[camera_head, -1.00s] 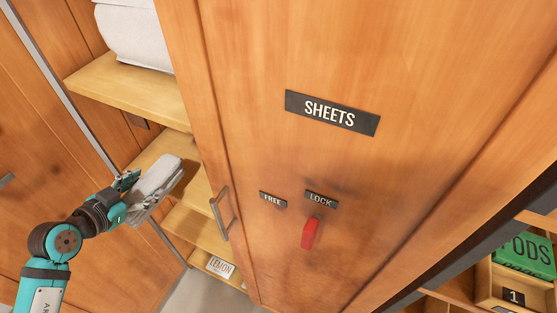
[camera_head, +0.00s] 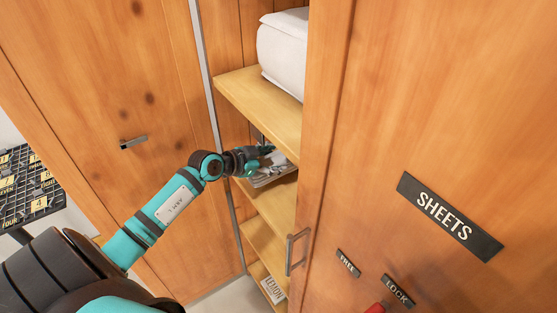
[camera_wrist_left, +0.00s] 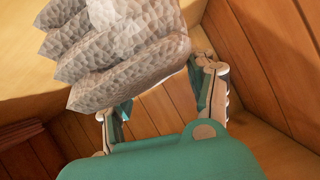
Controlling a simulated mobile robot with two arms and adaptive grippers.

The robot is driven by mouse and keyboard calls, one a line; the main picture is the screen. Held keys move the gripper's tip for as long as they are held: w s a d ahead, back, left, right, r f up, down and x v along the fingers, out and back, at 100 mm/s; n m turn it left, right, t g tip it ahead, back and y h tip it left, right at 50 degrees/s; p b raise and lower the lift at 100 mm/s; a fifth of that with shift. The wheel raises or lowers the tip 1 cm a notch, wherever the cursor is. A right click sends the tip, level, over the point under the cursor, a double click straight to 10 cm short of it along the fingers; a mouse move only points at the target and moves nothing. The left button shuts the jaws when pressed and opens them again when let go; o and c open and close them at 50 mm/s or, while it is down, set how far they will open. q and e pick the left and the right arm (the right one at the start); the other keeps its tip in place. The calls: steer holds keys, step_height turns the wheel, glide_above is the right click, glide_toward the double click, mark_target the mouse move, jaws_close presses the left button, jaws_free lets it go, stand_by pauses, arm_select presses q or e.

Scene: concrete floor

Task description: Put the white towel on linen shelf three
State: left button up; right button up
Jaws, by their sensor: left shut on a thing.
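The folded towel (camera_head: 272,174), pale grey-white, is in my left gripper (camera_head: 262,154), inside the open cupboard bay just under the upper shelf board (camera_head: 245,92). In the left wrist view the towel's thick folds (camera_wrist_left: 120,45) fill the upper left, and the gripper (camera_wrist_left: 163,98) is shut on it; its fingertips are partly hidden by the cloth. A lower shelf board (camera_head: 272,205) lies below the towel. I cannot tell whether the towel touches it. No number for shelf three is readable. My right gripper is not in view.
A white folded bundle (camera_head: 285,50) lies on the upper shelf. The SHEETS door (camera_head: 400,120) with its handle (camera_head: 297,250) stands close on the right. A brown door (camera_head: 120,90) is on the left.

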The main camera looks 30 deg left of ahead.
mark_target(276, 152)
arm_select(q)
steer(key=w, duration=0.1)
steer(key=w+a, duration=0.1)
steer(key=w, duration=0.1)
steer(key=shift+f, duration=0.1)
steer(key=shift+w+a+f+b, duration=0.1)
steer(key=shift+w+f+b, duration=0.1)
steer(key=shift+f, duration=0.75)
steer(key=shift+w+a+f+b, duration=0.1)
steer(key=shift+w+f, duration=0.1)
steer(key=shift+f, duration=0.7)
steer(key=shift+d, duration=0.1)
steer(key=o, duration=1.4)
steer(key=v, duration=1.2)
steer(key=shift+s, duration=0.1)
